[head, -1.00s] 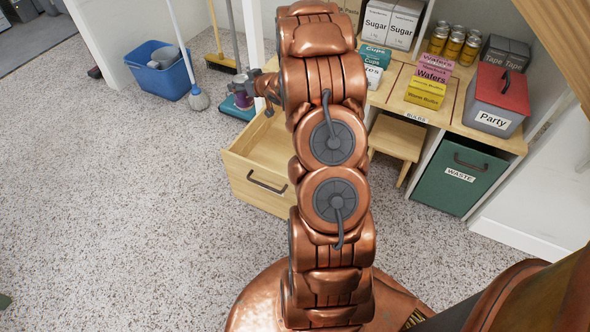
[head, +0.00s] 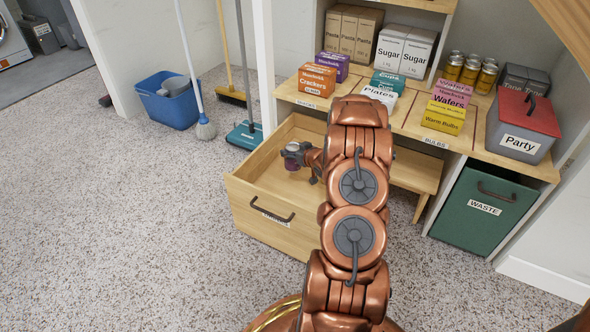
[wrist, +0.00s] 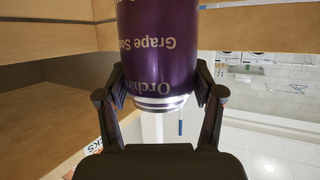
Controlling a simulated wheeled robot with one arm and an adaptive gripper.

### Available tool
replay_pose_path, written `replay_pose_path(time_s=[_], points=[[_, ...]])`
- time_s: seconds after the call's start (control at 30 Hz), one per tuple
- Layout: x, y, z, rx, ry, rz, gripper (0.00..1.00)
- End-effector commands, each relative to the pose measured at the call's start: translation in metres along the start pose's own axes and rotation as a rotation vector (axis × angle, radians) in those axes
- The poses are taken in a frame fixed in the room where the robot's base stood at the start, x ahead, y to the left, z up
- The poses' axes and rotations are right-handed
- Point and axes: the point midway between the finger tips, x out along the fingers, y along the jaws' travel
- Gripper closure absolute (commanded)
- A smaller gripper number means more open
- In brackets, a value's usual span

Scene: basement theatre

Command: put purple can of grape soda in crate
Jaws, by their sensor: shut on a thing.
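The purple can of grape soda is large in the wrist view (wrist: 175,40), with its printed text upside down there and a silver rim near the fingers. My gripper (wrist: 165,90) is shut on the can near that rim. In the head view my gripper (head: 303,153) is over the open wooden crate (head: 268,228), which looks like a pulled-out drawer with a dark handle. A little purple of the can shows below it there, within the crate's outline. I cannot tell whether the can touches the crate's floor. My arm hides the crate's right part.
A shelf above and behind holds an orange crackers box (head: 317,82), plates (head: 380,97), yellow cans (head: 470,70) and a party box (head: 521,130). A green waste bin (head: 470,208) stands right; a blue bucket (head: 168,103) stands left.

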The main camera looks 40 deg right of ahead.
Motion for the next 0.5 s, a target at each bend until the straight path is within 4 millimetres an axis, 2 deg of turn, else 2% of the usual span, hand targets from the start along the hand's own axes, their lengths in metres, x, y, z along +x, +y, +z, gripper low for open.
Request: replay_pose_path(time_s=[0.03,0.27,0.5], points=[[0.004,0.000,0.011,0.000,0.001,0.000,0.86],[0.011,0.000,0.025,-0.002,0.002,0.000,0.86],[0.022,0.000,0.053,0.002,0.000,0.000,0.86]])
